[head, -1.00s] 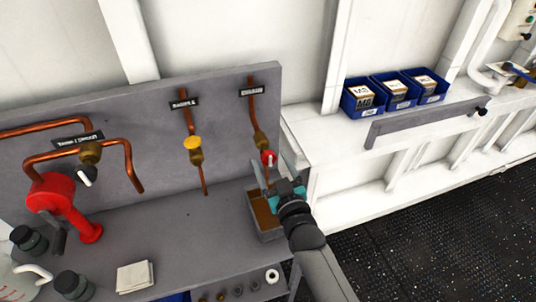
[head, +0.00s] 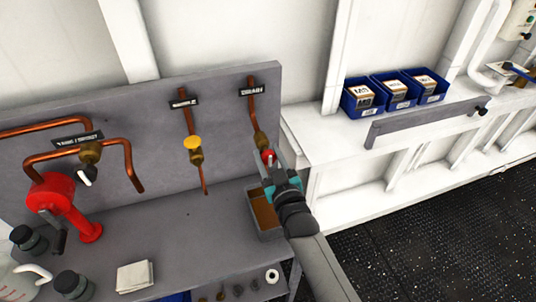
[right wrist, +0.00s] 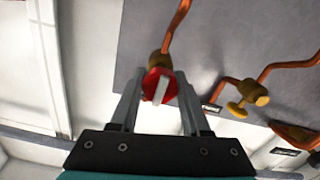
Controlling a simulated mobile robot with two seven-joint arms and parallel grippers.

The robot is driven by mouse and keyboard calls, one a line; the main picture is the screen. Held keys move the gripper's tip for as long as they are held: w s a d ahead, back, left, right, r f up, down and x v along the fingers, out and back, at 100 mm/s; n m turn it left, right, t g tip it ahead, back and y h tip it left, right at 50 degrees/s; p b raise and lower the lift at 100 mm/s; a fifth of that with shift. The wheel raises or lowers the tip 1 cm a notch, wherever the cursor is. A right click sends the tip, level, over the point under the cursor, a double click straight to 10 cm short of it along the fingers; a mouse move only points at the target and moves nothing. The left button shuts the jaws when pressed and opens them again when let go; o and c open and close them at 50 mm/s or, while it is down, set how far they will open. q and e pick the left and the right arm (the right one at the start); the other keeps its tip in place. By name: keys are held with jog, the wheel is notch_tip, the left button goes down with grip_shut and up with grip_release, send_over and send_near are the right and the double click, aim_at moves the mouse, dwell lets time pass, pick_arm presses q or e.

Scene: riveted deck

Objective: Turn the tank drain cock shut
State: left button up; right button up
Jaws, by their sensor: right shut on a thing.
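The drain cock is a brass valve on the right copper pipe of the grey panel. It has a red knob (head: 266,155) with a white bar across its face, clear in the right wrist view (right wrist: 160,86). Its label plate (head: 251,90) is too blurred to read surely. My right gripper (head: 269,163) reaches up from the lower right and is shut on the red knob, one finger on each side; the fingers (right wrist: 156,98) hide part of its sides. My left gripper is not in view.
A yellow-handled cock (head: 193,143) is on the middle pipe and a white-levered cock (head: 86,174) farther left. An open-topped tray (head: 264,212) stands below the drain cock. A red pump-like body (head: 52,193) is at left. Blue bins (head: 362,101) stand on the right ledge.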

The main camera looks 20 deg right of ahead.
grip_shut()
jog(key=m+p, duration=0.1)
jog(key=m, duration=0.2)
jog(key=shift+m, duration=0.3)
jog(key=m, duration=0.3)
jog(key=shift+m, duration=0.3)
jog(key=m, duration=0.5)
jog(key=shift+d, duration=0.1)
jog(key=m, duration=0.5)
jog(key=shift+f+m, duration=0.1)
jog(key=shift+m, duration=0.2)
jog(key=o, duration=0.7)
grip_release()
